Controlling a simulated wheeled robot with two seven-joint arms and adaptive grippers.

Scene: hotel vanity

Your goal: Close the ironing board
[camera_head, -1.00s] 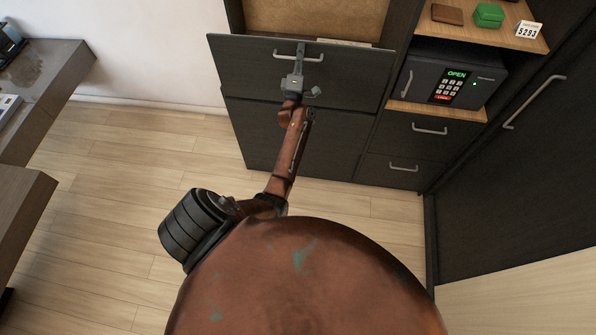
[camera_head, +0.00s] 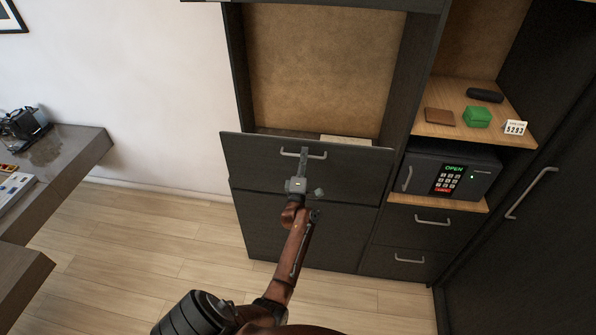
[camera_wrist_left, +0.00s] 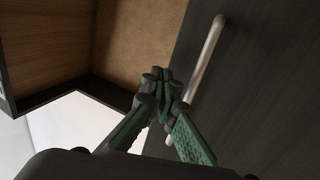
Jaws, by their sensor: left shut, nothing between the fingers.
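A dark front panel (camera_head: 350,175) with a metal bar handle (camera_head: 288,153) sits below an open, brown-lined recess (camera_head: 330,75). I cannot tell the ironing board itself apart from this panel. The panel's top edge stands out a little in front of the recess. My left gripper (camera_head: 304,154) is at the handle, with its fingertips over the bar. In the left wrist view its fingers (camera_wrist_left: 160,78) are together and empty, close beside the handle (camera_wrist_left: 206,62); contact is unclear. My right gripper is not in view.
To the right are a shelf with a brown wallet (camera_head: 439,116), a green box (camera_head: 477,117) and a number sign (camera_head: 515,128), a safe (camera_head: 425,171) reading OPEN, and drawers (camera_head: 418,222). A desk (camera_head: 70,155) stands left. The wooden floor (camera_head: 130,235) between is clear.

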